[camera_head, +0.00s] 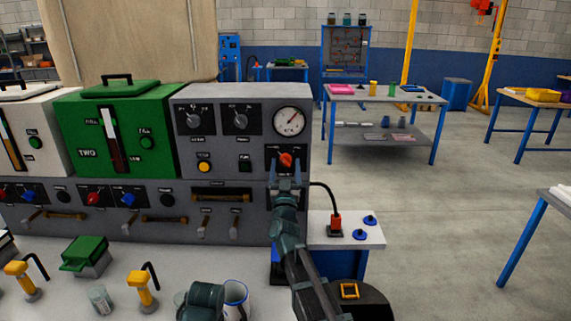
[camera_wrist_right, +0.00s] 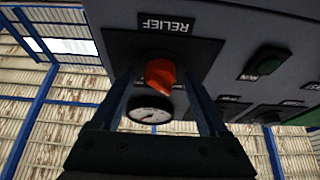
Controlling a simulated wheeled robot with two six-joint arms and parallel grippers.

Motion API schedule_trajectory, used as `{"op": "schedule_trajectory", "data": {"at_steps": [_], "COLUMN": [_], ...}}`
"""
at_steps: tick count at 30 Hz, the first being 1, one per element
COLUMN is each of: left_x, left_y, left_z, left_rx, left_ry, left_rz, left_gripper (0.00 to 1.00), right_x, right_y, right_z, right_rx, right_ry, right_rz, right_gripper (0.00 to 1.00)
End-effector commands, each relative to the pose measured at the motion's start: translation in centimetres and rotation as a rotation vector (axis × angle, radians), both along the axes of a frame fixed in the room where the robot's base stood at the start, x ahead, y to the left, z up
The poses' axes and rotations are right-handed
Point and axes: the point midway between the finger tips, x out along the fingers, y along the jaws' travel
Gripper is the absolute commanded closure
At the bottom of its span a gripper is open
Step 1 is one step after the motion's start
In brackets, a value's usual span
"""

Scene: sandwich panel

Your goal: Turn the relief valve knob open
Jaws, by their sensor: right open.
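The relief valve knob (camera_head: 285,159) is orange-red and sits on a dark square plate at the right end of the grey panel, below a round gauge. In the right wrist view the knob (camera_wrist_right: 160,74) shows under an upside-down RELIEF label (camera_wrist_right: 166,24). My right gripper (camera_head: 285,182) is open and in front of the plate, just below the knob in the head view. In the wrist view its two fingers reach toward the plate on either side of the knob, with nothing held. Whether either finger touches the knob is unclear.
The gauge (camera_head: 289,121) is close above the knob. Black selector dials (camera_head: 241,121) and a yellow button (camera_head: 204,167) are to the left. A green box (camera_head: 117,135) stands further left. A side shelf (camera_head: 345,236) with a red-and-black joystick is at lower right.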

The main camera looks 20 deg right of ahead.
Motion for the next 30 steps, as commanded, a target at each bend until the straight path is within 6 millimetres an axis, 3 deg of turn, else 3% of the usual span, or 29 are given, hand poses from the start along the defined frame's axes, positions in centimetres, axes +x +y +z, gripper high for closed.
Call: {"op": "schedule_trajectory", "data": {"at_steps": [9,22,30], "left_x": [0.00,0.00,0.00], "left_y": [-0.01,-0.01,0.00], "left_z": [0.05,0.05,0.10], "left_rx": [0.000,0.000,0.000], "left_ry": [0.000,0.000,0.000], "left_rz": [0.000,0.000,0.000], "left_gripper": [0.22,0.22,0.22], "right_x": [0.15,0.14,0.16], "right_y": [-0.05,-0.04,0.02], "right_z": [0.03,0.04,0.07], "right_rx": [0.000,0.000,0.022], "right_ry": [0.000,0.000,-0.005], "right_rz": [0.000,0.000,0.001], "right_gripper": [0.22,1.00,1.00]}}
